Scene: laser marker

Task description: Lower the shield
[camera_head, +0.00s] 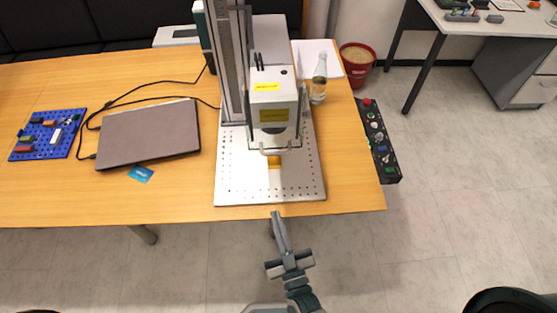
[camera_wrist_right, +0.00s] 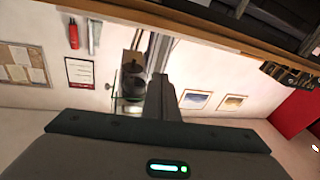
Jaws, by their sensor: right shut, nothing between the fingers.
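The laser marker (camera_head: 274,92) stands on a perforated metal base plate (camera_head: 240,185) on the wooden table. Its shield is hard to make out around the white head; a metal handle (camera_head: 275,150) shows at the lower front, above the plate. A small yellow-orange piece (camera_head: 274,161) lies on the plate below the handle. My right gripper (camera_head: 277,215) is in front of the table's near edge, short of the handle and apart from it. Its fingers are together and empty, and they also show in the right wrist view (camera_wrist_right: 160,97). My left gripper is not in view.
A closed laptop (camera_head: 148,133), a blue board with parts (camera_head: 48,134) and a blue card (camera_head: 141,174) are left of the marker. A bottle (camera_head: 319,80) stands to its right. A control panel (camera_head: 378,140) is at the table's right edge. The floor in front is clear.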

